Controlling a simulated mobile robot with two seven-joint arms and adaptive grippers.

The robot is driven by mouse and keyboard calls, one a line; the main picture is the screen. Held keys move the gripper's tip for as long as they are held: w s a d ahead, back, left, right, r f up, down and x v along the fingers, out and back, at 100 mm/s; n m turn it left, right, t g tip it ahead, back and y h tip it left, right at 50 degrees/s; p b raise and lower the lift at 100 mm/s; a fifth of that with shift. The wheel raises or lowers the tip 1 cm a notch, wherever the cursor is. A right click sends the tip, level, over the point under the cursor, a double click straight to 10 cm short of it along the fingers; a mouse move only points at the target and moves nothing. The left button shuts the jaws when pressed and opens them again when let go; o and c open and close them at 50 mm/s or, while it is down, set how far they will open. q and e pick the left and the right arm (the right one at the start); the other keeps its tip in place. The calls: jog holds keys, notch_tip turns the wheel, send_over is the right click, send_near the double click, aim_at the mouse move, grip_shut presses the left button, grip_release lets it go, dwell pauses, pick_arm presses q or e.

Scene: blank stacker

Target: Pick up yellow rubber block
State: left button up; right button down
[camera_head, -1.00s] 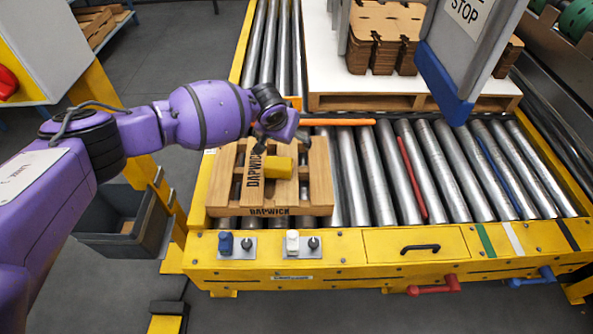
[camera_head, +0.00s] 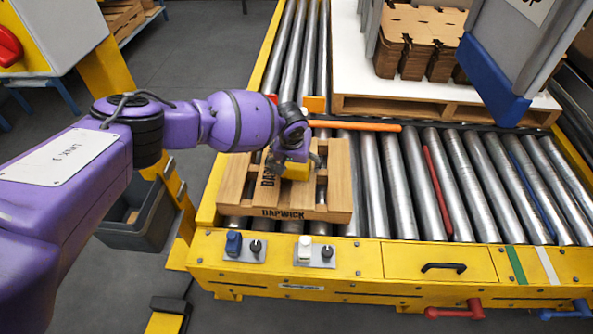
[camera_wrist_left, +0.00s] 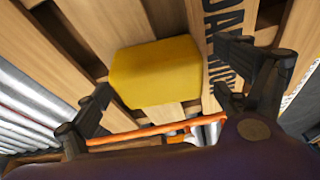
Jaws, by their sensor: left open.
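The yellow rubber block (camera_head: 297,170) lies on the slats of a wooden pallet (camera_head: 340,200) on the roller conveyor. My left gripper (camera_head: 292,160) is over the pallet, right at the block, and partly hides it in the head view. In the left wrist view the block (camera_wrist_left: 156,73) sits between the two spread fingers of the gripper (camera_wrist_left: 165,95). The fingers are open, and I see a gap on each side of the block. My right gripper is not in view.
A lettered plank lies beside the block on the pallet. An orange bar (camera_head: 355,126) and a red bar (camera_head: 438,185) lie on the rollers. A larger pallet (camera_head: 440,105) with stacked cardboard stands behind, near a hanging blue-edged panel (camera_head: 495,85). Rollers to the right are mostly clear.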

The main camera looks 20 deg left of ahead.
pick_arm(q)
jog(key=shift+r, duration=0.15)
jog(key=c, duration=1.4)
jog(key=shift+c, duration=0.6)
jog(key=shift+r, duration=0.1)
